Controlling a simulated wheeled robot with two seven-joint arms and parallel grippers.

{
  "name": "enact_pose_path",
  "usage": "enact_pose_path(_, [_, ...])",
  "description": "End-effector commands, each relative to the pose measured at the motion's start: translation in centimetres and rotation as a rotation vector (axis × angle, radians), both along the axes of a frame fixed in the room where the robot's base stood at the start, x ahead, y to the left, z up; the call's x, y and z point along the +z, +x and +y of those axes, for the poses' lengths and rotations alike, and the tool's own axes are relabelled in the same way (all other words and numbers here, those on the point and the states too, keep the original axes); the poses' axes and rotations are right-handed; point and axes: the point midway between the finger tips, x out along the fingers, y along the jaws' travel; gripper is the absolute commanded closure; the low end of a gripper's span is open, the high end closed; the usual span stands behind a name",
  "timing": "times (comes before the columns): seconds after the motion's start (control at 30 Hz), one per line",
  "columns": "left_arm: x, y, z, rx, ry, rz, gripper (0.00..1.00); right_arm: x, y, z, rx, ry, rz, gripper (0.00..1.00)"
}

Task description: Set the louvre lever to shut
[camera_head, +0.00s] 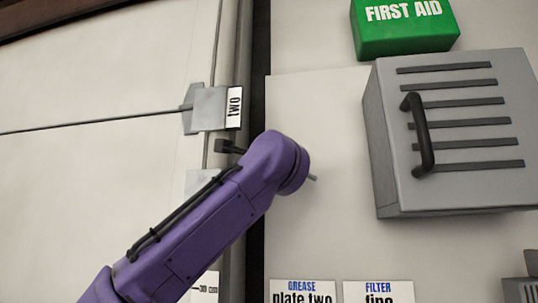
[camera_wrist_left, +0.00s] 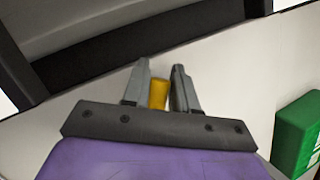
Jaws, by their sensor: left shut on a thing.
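My left arm, purple, comes in from the lower left of the head view and ends in front of the pale wall; its fingers are hidden there. In the left wrist view my left gripper (camera_wrist_left: 164,86) has its two grey fingers closed around a small yellow piece (camera_wrist_left: 158,94). I cannot tell whether this yellow piece is the louvre lever's grip. No lever shows clearly in the head view. A grey box (camera_head: 450,130) with dark horizontal slats and a black handle (camera_head: 419,135) hangs on the wall to the right, apart from my arm. My right gripper is not in view.
A green first aid box (camera_head: 405,28) is above the grey box and also shows in the left wrist view (camera_wrist_left: 297,135). A grey bracket labelled two (camera_head: 210,108) sits on the left panel. Labels (camera_head: 303,291) are on the wall below. Bare wall lies between arm and box.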

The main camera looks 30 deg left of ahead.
Motion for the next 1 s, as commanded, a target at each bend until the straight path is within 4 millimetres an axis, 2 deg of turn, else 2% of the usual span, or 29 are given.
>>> enact_pose_path(0.33, [-0.2,0.1,0.0,0.0,-0.003,0.003,1.0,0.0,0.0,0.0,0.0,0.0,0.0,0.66])
enact_pose_path(0.37, [-0.2,0.1,0.0,0.001,-0.002,0.003,0.66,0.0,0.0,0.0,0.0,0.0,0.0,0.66])
enact_pose_path(0.4, [-0.2,0.1,0.0,0.0,-0.002,0.003,0.53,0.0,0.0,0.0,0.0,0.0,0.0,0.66])
enact_pose_path(0.43, [-0.2,0.1,0.0,0.0,-0.002,0.003,0.52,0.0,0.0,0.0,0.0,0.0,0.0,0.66])
enact_pose_path(0.67, [-0.1,0.0,0.0,0.001,-0.001,0.001,0.52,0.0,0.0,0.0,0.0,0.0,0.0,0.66])
enact_pose_path(0.77, [-0.5,-0.4,-0.3,0.001,0.0,-0.001,0.52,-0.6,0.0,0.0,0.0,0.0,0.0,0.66])
enact_pose_path(1.0, [-2.9,-4.5,-3.0,0.0,0.002,-0.003,0.52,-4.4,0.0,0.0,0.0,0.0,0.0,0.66])
